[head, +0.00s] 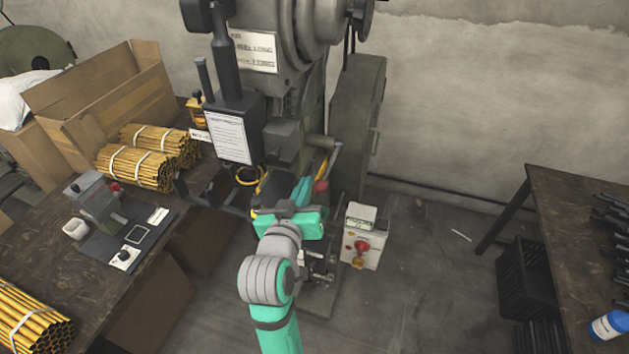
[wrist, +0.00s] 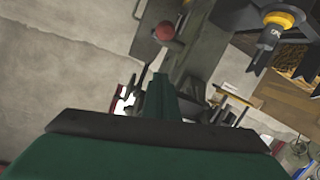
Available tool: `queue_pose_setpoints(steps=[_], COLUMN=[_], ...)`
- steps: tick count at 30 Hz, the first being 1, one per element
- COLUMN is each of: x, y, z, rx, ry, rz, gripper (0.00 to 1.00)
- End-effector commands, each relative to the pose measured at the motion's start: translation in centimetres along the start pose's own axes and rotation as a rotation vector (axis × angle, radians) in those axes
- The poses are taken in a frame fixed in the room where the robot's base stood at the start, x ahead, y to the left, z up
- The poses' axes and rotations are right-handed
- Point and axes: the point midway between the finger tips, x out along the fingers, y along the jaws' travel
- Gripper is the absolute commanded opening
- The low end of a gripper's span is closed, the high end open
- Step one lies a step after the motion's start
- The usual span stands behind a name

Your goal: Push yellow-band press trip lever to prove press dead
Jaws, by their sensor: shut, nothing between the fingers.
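The press (head: 300,100) is a tall grey machine at the centre of the head view. A yellow band shows on its dark ram (wrist: 280,22) at the upper right of the wrist view. Its trip lever ends in a red ball knob (head: 321,186), which also shows in the wrist view (wrist: 165,31). My gripper (head: 303,187) is shut and empty, just left of the knob in the head view. In the wrist view the shut fingers (wrist: 160,90) point toward the lever, with the knob beyond their tips. I cannot tell whether they touch the lever.
A control box (head: 362,240) with a red switch stands right of the press base. A bench (head: 90,270) at left holds bundles of yellow rods and a small grey device. A table (head: 570,220) and black crate (head: 525,280) stand at right. Floor between is mostly clear.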

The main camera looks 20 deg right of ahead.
Motion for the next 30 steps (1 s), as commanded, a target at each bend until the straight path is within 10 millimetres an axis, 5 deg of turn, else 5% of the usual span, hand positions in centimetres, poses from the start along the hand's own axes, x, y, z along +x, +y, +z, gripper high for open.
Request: queue_pose_setpoints(steps=[5,21,30], x=[1.3,10.2,8.9], y=[0.0,0.1,0.1], z=[0.0,0.0,3.1], rx=[-0.001,0.0,0.0], ry=[0.0,-0.001,-0.001], rz=[0.001,0.001,0.001], gripper=[0.0,0.0,0.0])
